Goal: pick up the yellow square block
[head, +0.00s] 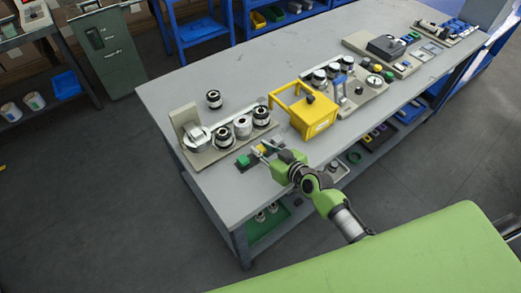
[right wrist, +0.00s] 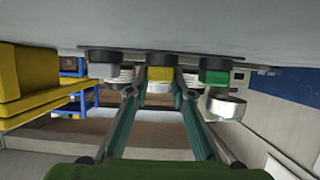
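The yellow square block (head: 263,148) sits on a dark base near the front edge of the workbench, in a short row with a green block (head: 242,161). In the right wrist view, which is upside down, the yellow block (right wrist: 161,74) is in the middle, between a grey block (right wrist: 102,71) and the green block (right wrist: 214,72). My right gripper (head: 261,153) is at the yellow block and partly covers it. In the wrist view its two fingers (right wrist: 155,92) are spread apart, pointing at the yellow block, with nothing held. My left gripper is not in view.
A fixture with several rolls (head: 196,134) stands just behind the blocks. A single roll (head: 214,99) stands farther back. The left part of the bench (head: 165,95) is clear.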

